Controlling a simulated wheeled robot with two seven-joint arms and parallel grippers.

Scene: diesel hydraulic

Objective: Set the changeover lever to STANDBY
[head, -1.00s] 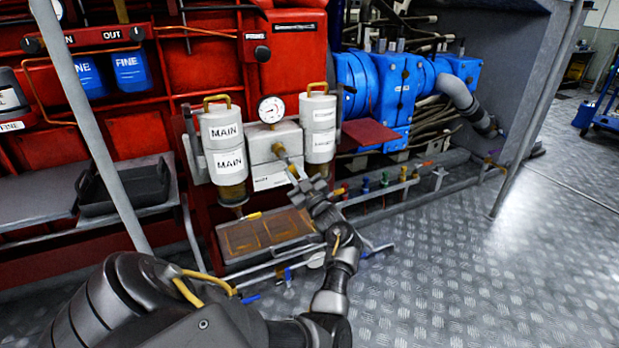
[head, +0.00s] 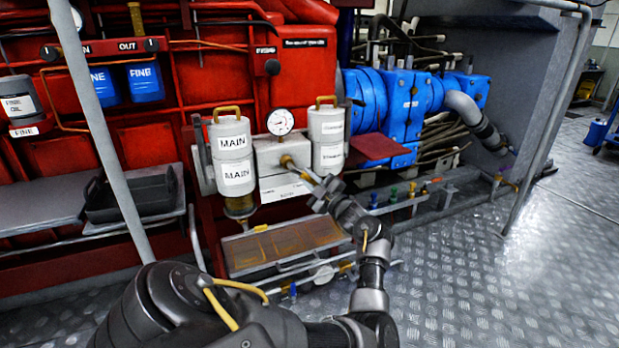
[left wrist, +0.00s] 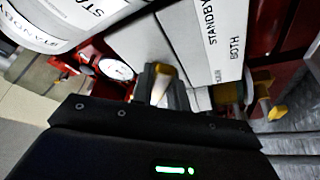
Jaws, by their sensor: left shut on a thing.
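The changeover lever (head: 300,173) is a brass-coloured handle on the grey valve block (head: 272,160) between two white filter canisters. It slants down and right from its hub. The left canister (head: 231,155) is labelled MAIN; the right canister (head: 326,135) has a label too small to read. My left gripper (head: 320,188) is shut on the lever's outer end. In the left wrist view the lever (left wrist: 160,84) sits between the fingers, and a plate (left wrist: 205,45) beside it reads STANDBY and BOTH. The fingers hide the lever's tip. My right gripper is not in view.
A pressure gauge (head: 280,122) sits above the block. A shallow drip tray (head: 278,246) lies below. Blue pump housings (head: 400,108) and small coloured valves stand to the right. A grey post (head: 100,130) crosses the left side. The plate floor at right is clear.

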